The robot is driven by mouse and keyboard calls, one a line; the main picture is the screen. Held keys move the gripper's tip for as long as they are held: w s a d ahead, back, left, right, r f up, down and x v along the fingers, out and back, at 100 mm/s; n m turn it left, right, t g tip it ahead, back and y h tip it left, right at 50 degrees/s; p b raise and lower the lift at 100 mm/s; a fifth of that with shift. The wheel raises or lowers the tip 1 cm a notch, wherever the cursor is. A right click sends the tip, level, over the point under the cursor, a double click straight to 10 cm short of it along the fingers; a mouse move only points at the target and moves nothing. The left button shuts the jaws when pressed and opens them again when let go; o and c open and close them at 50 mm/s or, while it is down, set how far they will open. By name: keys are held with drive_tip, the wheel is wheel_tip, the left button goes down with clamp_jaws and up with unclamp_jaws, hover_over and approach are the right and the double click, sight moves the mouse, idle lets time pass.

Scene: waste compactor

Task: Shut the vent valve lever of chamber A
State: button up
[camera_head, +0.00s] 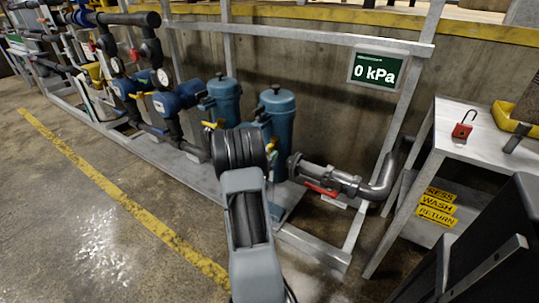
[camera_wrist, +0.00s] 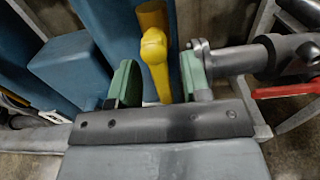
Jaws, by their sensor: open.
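A yellow lever (camera_wrist: 157,62) shows in the wrist view, running down from the top in front of blue housings. My gripper (camera_wrist: 157,82) is open, with a green-padded finger on each side of the lever. The lever lies between the fingers, and I cannot tell whether either pad touches it. No label shows on it, so I cannot tell which chamber it belongs to.
A red lever (camera_head: 321,189) sits on the grey pipe to the right, also in the wrist view (camera_wrist: 285,91). Blue canisters (camera_head: 277,115) stand behind my arm. A sign (camera_head: 377,71) reads 0 kPa. A bench (camera_head: 462,142) at right holds a red padlock (camera_head: 462,130). Floor at left is clear.

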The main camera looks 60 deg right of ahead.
drive_tip(key=shift+d, duration=0.55)
drive_tip(key=shift+c, duration=0.2)
clamp_jaws()
